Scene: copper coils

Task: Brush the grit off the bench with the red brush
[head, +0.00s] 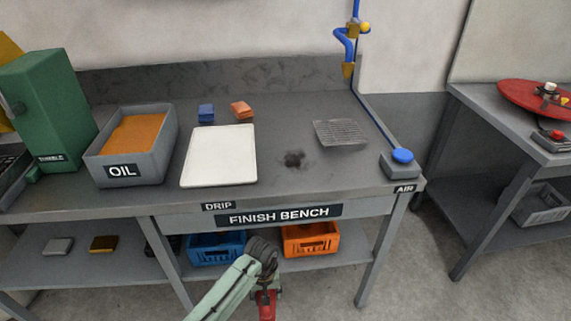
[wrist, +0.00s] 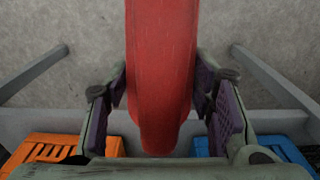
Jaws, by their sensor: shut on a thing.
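My gripper (wrist: 162,105) is shut on the red brush (wrist: 160,60), whose smooth red body fills the middle of the wrist view between the purple finger pads. The bristles cannot be made out. In the head view the red brush (head: 266,304) shows at the bottom, below my arm's wrist, in front of the bench and lower than its top. A dark patch of grit (head: 293,159) lies on the grey finish bench (head: 270,182), between the white drip board and a grey mesh piece.
On the bench stand an oil tray (head: 170,155), the white board (head: 228,142), a blue block (head: 206,113), an orange block (head: 242,109), the mesh piece (head: 341,132) and an air button box (head: 401,164). Blue (head: 217,249) and orange crates (head: 310,240) sit on the shelf below.

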